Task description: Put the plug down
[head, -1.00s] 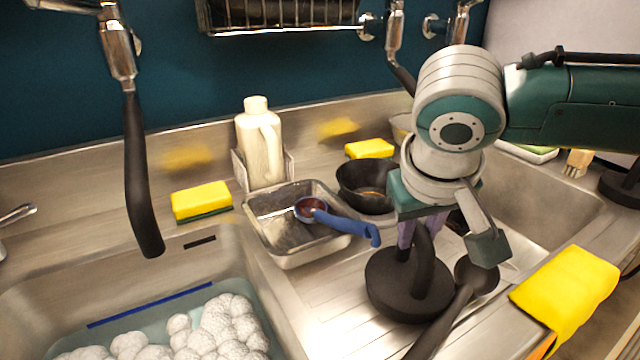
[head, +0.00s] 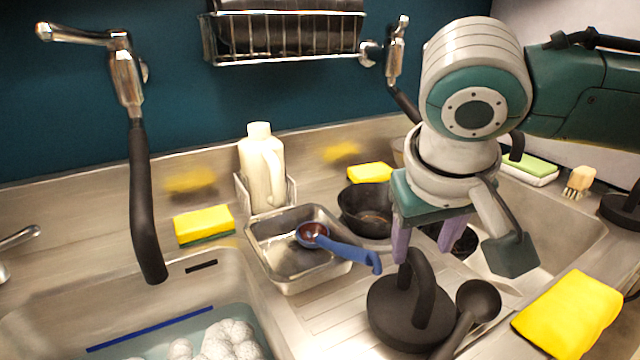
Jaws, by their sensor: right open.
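The plug (head: 390,314) is a black disc with an upright loop handle. It rests on the ribbed steel drainboard, beside the head of a black ladle. My right gripper (head: 427,252) is open just above and behind the plug, its purple fingers pointing down. One finger is close to the top of the handle; I cannot tell if they touch. The plug is not held. My left gripper is not in the head view.
A metal tray (head: 283,273) with a blue-handled scoop (head: 345,252) and a black bowl (head: 366,209) stand left of the gripper. The black ladle (head: 478,300) and a yellow cloth (head: 568,313) lie right of the plug. A sink (head: 110,310) holds white foam.

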